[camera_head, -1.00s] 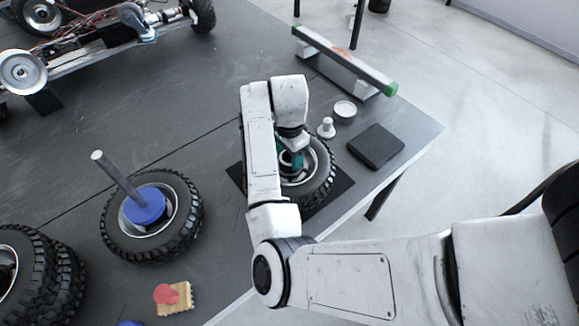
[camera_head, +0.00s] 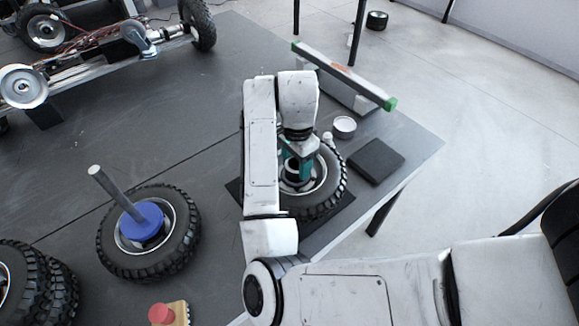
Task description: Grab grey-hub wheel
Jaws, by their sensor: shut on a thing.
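The grey-hub wheel (camera_head: 334,190) is a black knobbly tyre with a light grey rim, lying flat above a dark square mat at the right part of the table. My arm covers its left side. My gripper (camera_head: 297,180) points down into the wheel's hub and is shut on the wheel at its centre. The fingertips are hidden by the gripper body and the rim. I cannot tell for certain whether the wheel is clear of the mat (camera_head: 330,222).
A blue-hub wheel (camera_head: 185,245) with a grey rod lies at left, near stacked tyres (camera_head: 60,285). A red knob (camera_head: 161,314) is at the front. A black pad (camera_head: 376,161), a white round tin (camera_head: 344,126) and a green-ended bar (camera_head: 345,75) lie right. A chassis (camera_head: 100,62) stands at back left.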

